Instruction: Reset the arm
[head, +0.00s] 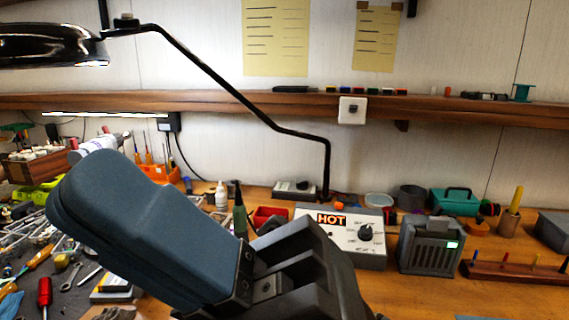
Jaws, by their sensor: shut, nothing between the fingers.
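My arm (150,225) fills the lower left and centre of the head view. A blue-grey padded link slopes from the upper left down to dark joint parts (290,270) at the bottom centre. The arm is above the front of the workbench and hides part of it. My gripper's fingers do not show in this view.
A white box marked HOT (345,240) with a dial and a grey unit (430,245) with a green display stand right of my arm. A lamp arm (240,95) reaches across above. Loose tools (45,290) crowd the left; a wooden rack (520,270) is right.

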